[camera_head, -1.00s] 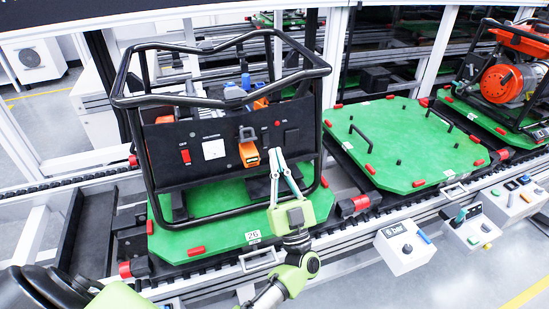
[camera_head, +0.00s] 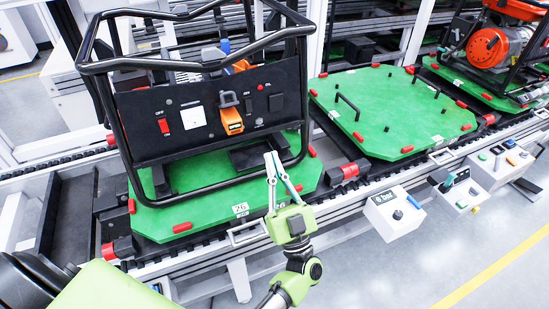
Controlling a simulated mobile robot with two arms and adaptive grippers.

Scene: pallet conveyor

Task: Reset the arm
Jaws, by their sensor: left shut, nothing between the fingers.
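My left gripper (camera_head: 273,157) is in front of the near pallet, with its fingertips close together and pointing up and away from me. Nothing is between the fingers. The fingertips overlap the lower right part of the framed machine in the picture; I cannot tell the exact gap. My left arm (camera_head: 300,262) comes up from the bottom of the picture. My right gripper is not in view.
A black-framed machine with a dark control panel (camera_head: 186,121) stands on a green pallet (camera_head: 168,218) on the conveyor. An empty-topped green pallet (camera_head: 385,115) with handles is to its right. White control boxes (camera_head: 395,213) line the conveyor's front edge. Open floor (camera_head: 420,275) lies at lower right.

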